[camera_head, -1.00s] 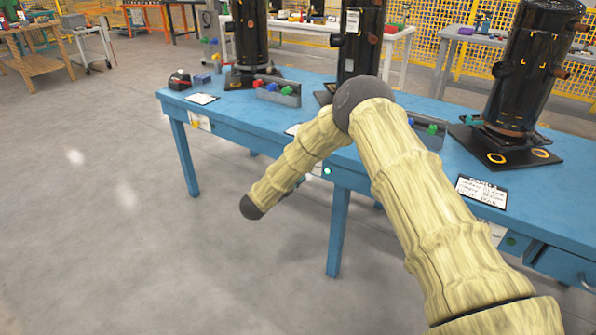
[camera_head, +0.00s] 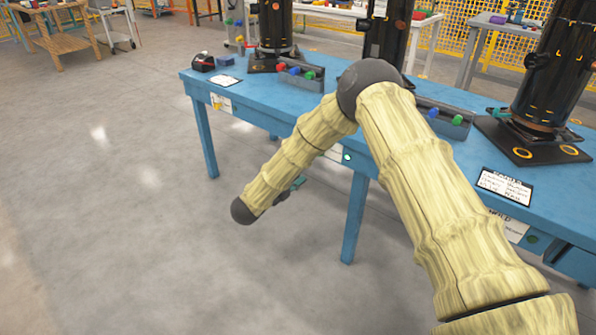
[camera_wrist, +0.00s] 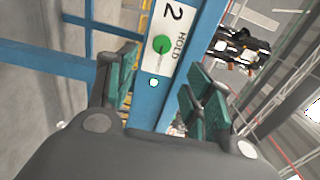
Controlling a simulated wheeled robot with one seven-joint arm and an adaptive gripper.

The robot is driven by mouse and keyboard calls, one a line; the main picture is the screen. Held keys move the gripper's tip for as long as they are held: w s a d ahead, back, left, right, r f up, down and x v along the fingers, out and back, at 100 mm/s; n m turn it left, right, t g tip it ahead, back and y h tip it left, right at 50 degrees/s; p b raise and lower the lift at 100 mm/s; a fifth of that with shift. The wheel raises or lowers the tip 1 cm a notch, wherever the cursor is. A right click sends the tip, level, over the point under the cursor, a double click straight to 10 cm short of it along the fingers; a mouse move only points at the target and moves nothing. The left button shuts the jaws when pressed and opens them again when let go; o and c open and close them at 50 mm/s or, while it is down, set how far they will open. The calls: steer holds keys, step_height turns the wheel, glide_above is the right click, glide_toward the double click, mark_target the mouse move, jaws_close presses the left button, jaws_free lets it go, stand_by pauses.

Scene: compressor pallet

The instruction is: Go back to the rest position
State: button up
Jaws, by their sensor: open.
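My gripper (camera_wrist: 160,88) is open and empty in the wrist view, its two green-padded fingers apart. Between and beyond the fingers is the front edge of the blue table, with a white label (camera_wrist: 172,40) reading "2" and "HOLD" and a green button. In the head view my arm, in a pale ribbed cover, reaches in front of the blue table (camera_head: 262,108). Its forearm slants down to the left, clear of the table's front.
Black compressors stand on the table, one at the right (camera_head: 553,70) on a dark base plate. A clipboard (camera_head: 505,187) lies near the front edge. The grey floor (camera_head: 100,230) at the left is open.

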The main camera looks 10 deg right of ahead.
steer(key=s+a+f+n+y, duration=0.1)
steer(key=s+f+n+y, duration=0.4)
steer(key=s+f+n, duration=0.4)
steer(key=s+f+n+y, duration=0.5)
steer(key=s+f+n, duration=0.1)
steer(key=f, duration=0.5)
steer(key=s+d+f+n+g+y, duration=0.25)
steer(key=s+f+n, duration=0.25)
steer(key=s, duration=0.8)
steer(key=s+d+f+n+g+y, duration=0.1)
steer(key=s+f+n+g, duration=0.35)
steer(key=s, duration=0.85)
steer(key=s+d+r+n+g, duration=0.2)
steer(key=s+n+g, duration=0.2)
steer(key=s, duration=1.1)
step_height(320, 180, up, 24)
steer(key=p, duration=2.3)
steer(key=shift+w+d+f+y, duration=0.2)
steer(key=shift+w+y, duration=0.1)
steer(key=shift+y, duration=0.05)
